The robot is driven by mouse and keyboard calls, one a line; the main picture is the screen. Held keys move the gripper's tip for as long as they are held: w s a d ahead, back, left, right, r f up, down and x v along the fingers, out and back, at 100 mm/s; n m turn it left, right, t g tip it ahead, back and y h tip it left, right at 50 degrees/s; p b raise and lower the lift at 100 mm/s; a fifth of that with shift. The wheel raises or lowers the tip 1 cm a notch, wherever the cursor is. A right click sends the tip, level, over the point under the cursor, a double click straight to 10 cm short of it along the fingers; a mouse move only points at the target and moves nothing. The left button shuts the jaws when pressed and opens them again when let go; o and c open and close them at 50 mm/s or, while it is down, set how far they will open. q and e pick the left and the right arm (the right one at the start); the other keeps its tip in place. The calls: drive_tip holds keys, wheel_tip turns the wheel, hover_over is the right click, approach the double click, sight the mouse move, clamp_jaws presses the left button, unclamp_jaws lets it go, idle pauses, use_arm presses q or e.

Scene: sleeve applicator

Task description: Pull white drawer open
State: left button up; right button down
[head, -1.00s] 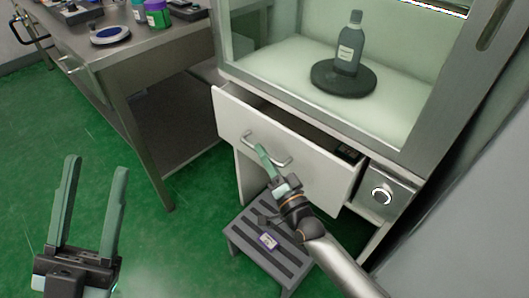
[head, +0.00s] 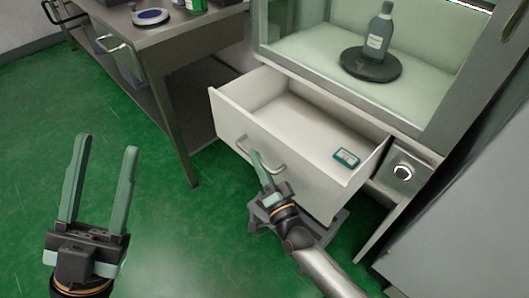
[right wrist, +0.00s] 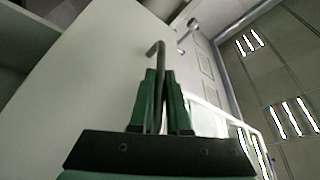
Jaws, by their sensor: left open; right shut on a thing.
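The white drawer (head: 236,127) is pulled well out of the cabinet, and its inside shows in the head view. A small green-edged item (head: 346,157) lies in it near the right side. The metal bar handle (head: 277,168) is on the drawer front. My right gripper (head: 258,165) is at the handle; in the right wrist view (right wrist: 160,85) its green fingers are closed around the bar handle (right wrist: 155,50). My left gripper (head: 103,148) is open and empty over the floor at the left.
A glass-fronted chamber above the drawer holds a grey bottle (head: 380,32) on a dark round turntable (head: 371,66). A grey step stool (head: 335,232) stands below the drawer, mostly hidden. A metal table (head: 183,55) is at the left. Green floor is clear between.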

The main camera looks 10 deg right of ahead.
use_arm(q)
drive_tip(key=shift+s+a+r, duration=0.1)
drive_tip(key=shift+s+a, duration=0.05)
drive_tip(key=shift+a, duration=0.1)
use_arm(e)
drive_tip(key=shift+s+a+r, duration=0.1)
drive_tip(key=shift+s+a, duration=0.2)
drive_tip(key=shift+a, duration=0.3)
drive_tip(key=c, duration=0.9)
unclamp_jaws()
drive_tip(key=shift+d, duration=0.1)
use_arm(q)
drive_tip(key=shift+r, duration=0.1)
use_arm(e)
drive_tip(key=shift+s, duration=0.1)
